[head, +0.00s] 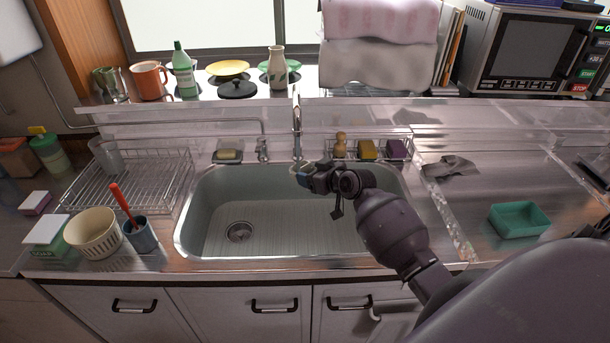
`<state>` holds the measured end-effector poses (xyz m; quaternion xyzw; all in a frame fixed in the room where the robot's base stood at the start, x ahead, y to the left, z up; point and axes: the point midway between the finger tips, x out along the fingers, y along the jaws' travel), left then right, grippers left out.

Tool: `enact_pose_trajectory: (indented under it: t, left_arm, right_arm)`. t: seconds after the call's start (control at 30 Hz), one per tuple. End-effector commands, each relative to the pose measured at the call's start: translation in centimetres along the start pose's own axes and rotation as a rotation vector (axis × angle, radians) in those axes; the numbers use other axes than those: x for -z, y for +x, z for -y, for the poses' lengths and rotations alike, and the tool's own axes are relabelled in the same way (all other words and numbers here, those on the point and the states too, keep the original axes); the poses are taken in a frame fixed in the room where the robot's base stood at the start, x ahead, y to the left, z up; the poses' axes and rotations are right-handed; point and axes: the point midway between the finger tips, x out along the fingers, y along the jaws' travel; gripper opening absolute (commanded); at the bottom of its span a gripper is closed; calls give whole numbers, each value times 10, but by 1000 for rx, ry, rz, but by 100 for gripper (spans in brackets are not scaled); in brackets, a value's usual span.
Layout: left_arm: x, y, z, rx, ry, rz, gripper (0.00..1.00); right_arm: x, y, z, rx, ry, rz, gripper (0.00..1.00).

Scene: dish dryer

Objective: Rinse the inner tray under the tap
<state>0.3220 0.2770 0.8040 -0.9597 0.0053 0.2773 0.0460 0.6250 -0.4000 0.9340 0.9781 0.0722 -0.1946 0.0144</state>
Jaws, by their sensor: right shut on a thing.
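The tap (297,130) rises at the back of the steel sink (225,215), roughly in the middle of the view. My right gripper (301,173) is over the back part of the sink, just below and in front of the tap's spout. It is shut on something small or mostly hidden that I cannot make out. A green rectangular tray (519,221) lies on the steel counter to the right of the sink, apart from the gripper. I cannot tell whether this is the inner tray. No water stream is visible. My left gripper is not in view.
A wire dish rack (130,180) stands left of the sink, with a cream bowl (93,236) and a blue cup (141,235) in front. Sponges in a rack (367,149) sit behind the sink. A grey cloth (451,166) lies at right. The sink floor looks clear.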

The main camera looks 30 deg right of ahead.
Motion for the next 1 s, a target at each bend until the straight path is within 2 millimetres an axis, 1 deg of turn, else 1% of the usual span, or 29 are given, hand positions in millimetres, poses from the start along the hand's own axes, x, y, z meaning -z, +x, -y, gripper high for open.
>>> enact_pose_trajectory:
  t: [0.1,0.37,0.77,1.0]
  left_arm:
    - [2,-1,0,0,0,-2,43]
    - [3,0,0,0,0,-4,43]
    - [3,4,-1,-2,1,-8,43]
    - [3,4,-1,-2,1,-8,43]
  right_arm:
    - [1,0,3,0,0,0,41]
    - [0,0,3,-1,0,0,41]
    - [-1,-1,-8,-2,-1,0,41]
    - [-1,-2,-9,-1,0,-1,41]
